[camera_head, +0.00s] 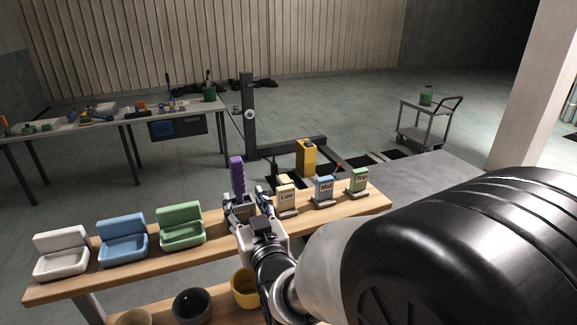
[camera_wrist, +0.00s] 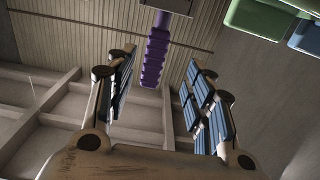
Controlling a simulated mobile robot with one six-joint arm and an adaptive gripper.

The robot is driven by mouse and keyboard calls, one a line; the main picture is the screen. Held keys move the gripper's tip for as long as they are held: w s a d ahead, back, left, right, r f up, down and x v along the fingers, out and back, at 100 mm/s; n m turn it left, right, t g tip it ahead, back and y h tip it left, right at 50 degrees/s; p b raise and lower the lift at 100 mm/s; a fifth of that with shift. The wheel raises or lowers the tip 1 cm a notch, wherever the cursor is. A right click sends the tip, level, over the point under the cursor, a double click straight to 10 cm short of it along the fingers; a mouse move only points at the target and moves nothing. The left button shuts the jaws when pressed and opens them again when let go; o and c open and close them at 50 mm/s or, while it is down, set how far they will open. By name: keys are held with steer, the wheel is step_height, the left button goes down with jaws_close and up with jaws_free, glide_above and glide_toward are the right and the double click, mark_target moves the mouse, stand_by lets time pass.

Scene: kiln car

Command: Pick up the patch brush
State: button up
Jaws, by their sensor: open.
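A purple ribbed handle (camera_head: 237,175), which I take to be the patch brush, stands upright at the bench's far edge. Its lower end is hidden behind my gripper in the head view. My gripper (camera_head: 246,198) is open and empty over the bench, just on the near side of the handle. In the wrist view the handle (camera_wrist: 153,58) appears between and beyond the two blue-padded fingers of my gripper (camera_wrist: 160,76). It joins a dark grey piece (camera_wrist: 170,5) at the top edge. The fingers do not appear to touch it.
White (camera_head: 61,262), blue (camera_head: 123,250) and green (camera_head: 182,233) trays stand left on the wooden bench (camera_head: 215,217). Stands marked Low (camera_head: 287,197), Mid (camera_head: 324,190) and Top (camera_head: 358,181) are close on the right. Pots sit below; a yellow post (camera_head: 306,158) stands behind.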

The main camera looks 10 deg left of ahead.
mark_target(239, 182)
steer(key=x, duration=0.4)
steer(key=shift+w+a, duration=0.15)
steer(key=shift+w, duration=0.2)
steer(key=x, duration=0.5)
steer(key=shift+w+d+r, duration=0.2)
steer(key=shift+w+r, duration=0.05)
steer(key=shift+c, duration=0.4)
jaws_close()
